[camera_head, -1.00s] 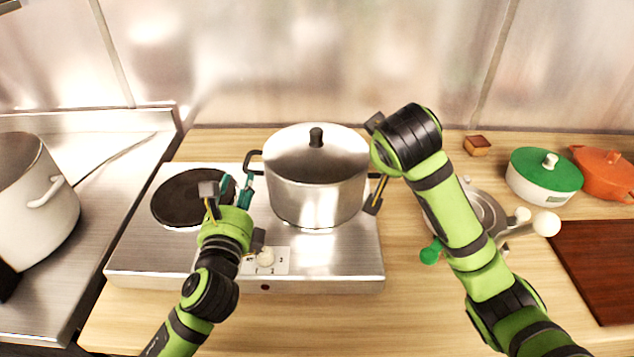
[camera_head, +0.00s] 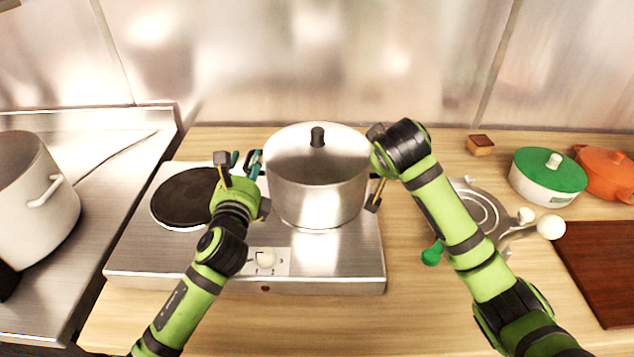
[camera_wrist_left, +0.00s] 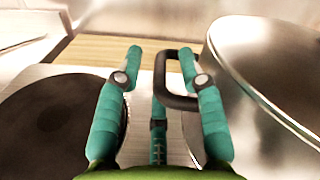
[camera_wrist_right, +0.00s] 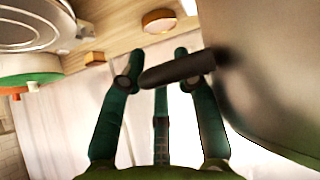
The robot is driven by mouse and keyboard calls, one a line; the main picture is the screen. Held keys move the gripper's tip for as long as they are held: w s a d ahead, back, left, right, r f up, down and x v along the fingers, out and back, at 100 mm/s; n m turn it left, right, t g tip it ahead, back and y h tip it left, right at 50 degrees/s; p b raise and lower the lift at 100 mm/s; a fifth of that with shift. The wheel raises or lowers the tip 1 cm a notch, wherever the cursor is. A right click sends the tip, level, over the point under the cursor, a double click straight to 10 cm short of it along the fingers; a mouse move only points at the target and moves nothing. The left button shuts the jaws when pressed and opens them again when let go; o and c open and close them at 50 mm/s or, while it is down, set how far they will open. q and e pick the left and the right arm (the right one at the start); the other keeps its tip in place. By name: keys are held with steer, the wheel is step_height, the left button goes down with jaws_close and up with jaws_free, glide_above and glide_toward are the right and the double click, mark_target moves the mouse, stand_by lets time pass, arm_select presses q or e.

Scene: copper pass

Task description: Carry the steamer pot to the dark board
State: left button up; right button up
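The steamer pot (camera_head: 316,190) is a steel pot with a lid and black knob, standing upright on the right side of the steel hot plate. My left gripper (camera_head: 247,163) is open at its left handle. In the left wrist view, the black handle loop (camera_wrist_left: 160,75) has its outer bar between the spread fingers (camera_wrist_left: 165,65). My right gripper is at the right side of the pot, its fingers hidden in the head view. In the right wrist view its fingers (camera_wrist_right: 157,65) are apart, with the dark handle (camera_wrist_right: 178,69) reaching between them. The dark board (camera_head: 602,265) lies at the far right.
The hot plate (camera_head: 130,262) has a bare dark burner (camera_head: 182,197) at left. A large pale pot (camera_head: 35,190) stands far left. A metal trivet-like ring (camera_head: 482,212), green-lidded pot (camera_head: 548,175), orange pot (camera_head: 606,172) and small wooden block (camera_head: 480,145) are at right.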

arm_select(q)
steer(key=c, duration=0.4)
arm_select(e)
steer(key=c, duration=0.4)
arm_select(q)
jaws_close()
arm_select(e)
jaws_close()
